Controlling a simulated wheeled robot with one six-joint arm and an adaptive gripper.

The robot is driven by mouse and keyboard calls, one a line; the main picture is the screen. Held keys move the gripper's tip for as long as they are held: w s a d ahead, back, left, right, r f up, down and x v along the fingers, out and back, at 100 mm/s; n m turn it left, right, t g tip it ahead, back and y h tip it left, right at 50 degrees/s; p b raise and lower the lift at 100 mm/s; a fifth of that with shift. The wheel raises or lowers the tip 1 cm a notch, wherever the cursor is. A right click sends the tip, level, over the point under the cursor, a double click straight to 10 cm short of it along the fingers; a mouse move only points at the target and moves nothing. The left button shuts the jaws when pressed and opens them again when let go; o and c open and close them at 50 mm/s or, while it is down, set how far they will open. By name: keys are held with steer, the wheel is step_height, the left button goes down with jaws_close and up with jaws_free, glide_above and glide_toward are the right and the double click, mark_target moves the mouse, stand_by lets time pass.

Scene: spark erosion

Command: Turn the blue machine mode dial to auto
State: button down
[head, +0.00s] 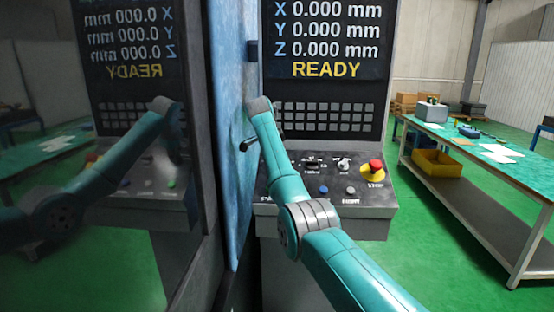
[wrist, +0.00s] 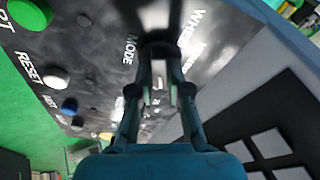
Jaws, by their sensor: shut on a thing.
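The mode dial (wrist: 159,49) is a dark round knob beside the MODE lettering in the wrist view. My gripper (wrist: 161,72) has its fingers closed together at this knob and is shut on it. The dial's pointer and its position marks are hidden or blurred, so its setting cannot be read. In the head view the control panel (head: 374,200) sits below the keypad, and my arm crosses in front of its left part. My fingers and the held dial cannot be made out there.
The screen (head: 325,40) reads READY. A red emergency button (head: 376,166) stands on the panel's right. A green button (wrist: 30,13) and a blue button (wrist: 69,106) are near the dial. A blue machine wall (head: 233,150) stands close left. A green-topped workbench (head: 480,155) is at right.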

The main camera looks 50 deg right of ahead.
steer(key=c, duration=1.1)
jaws_free()
steer(key=shift+v, duration=3.7)
steer(key=shift+s, duration=0.1)
